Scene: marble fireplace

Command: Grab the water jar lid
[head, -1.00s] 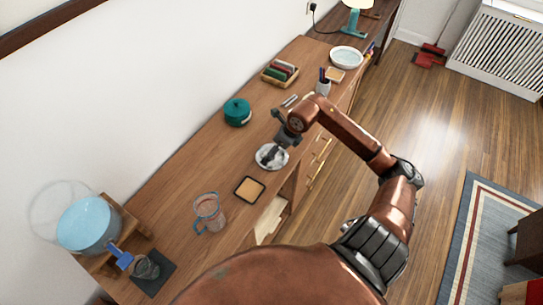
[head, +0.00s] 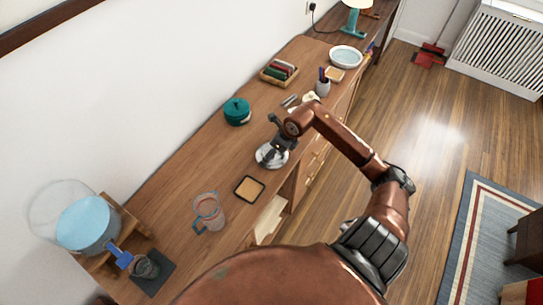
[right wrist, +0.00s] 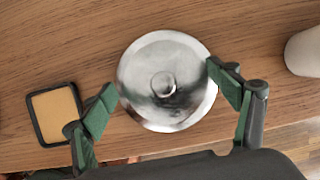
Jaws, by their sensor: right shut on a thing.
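The water jar lid (head: 266,160) is a round, shiny silver disc with a small knob, over the wooden cabinet top. In the right wrist view the lid (right wrist: 168,100) lies between the two green-padded fingers of my right gripper (right wrist: 165,88), which press on its rim from opposite sides. In the head view my right gripper (head: 272,155) covers part of the lid. I cannot tell whether the lid touches the wood. The water jar (head: 87,226), a clear round vessel with blue water and a blue tap, stands on a wooden stand at the lower left. My left gripper is not in view.
A black-rimmed square coaster (head: 249,189) and a glass pitcher (head: 209,212) stand toward the jar. A teal pot (head: 237,112) is near the wall. A pen cup (head: 322,87) and a white bowl (head: 346,57) are farther along. Bare wood lies between the pot and coaster.

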